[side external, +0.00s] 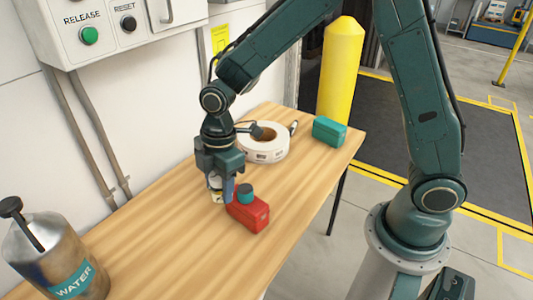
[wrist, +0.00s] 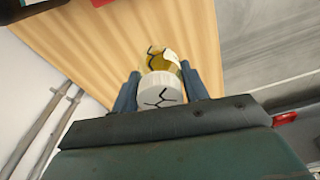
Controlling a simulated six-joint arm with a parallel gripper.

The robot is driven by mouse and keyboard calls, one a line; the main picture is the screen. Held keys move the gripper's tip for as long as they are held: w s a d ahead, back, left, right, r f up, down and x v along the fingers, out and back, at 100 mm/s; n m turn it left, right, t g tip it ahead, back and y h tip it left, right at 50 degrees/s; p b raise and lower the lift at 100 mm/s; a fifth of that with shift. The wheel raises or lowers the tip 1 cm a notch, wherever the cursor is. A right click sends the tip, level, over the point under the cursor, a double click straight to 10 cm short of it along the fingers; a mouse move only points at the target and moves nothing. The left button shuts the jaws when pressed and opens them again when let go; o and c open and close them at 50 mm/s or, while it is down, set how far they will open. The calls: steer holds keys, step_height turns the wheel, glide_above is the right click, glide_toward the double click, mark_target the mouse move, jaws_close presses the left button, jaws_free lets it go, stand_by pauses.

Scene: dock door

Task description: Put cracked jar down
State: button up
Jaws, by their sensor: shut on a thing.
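The cracked jar (wrist: 160,62) has a white lid (wrist: 162,92) with dark crack lines and yellowish contents; a crack line also runs over its body. My gripper (wrist: 161,88) is shut on it, with one blue finger on each side of the lid. In the side external view the jar (side external: 215,194) is partly hidden by my gripper (side external: 222,187). It is low over the wooden table (side external: 150,235), just left of a red box; I cannot tell whether its base touches the table.
The red box (side external: 250,216) with a teal knob stands close beside my gripper. A white label roll (side external: 250,152) and a teal box (side external: 328,131) are farther back. A metal water bottle (side external: 60,262) stands at the near left. The table's middle left is clear.

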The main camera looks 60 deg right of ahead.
steer(key=s+d+m, duration=0.2)
steer(key=d+m, duration=0.5)
steer(key=d, duration=0.9)
steer(key=s+d+m+t+h, duration=0.1)
steer(key=d+m, duration=0.5)
steer(key=d, duration=1)
steer(key=shift+s+d+m, duration=0.4)
steer(key=shift+s, duration=0.1)
step_height(320, 180, down, 16)
steer(key=shift+f, duration=1.9)
steer(key=shift+f, duration=0.1)
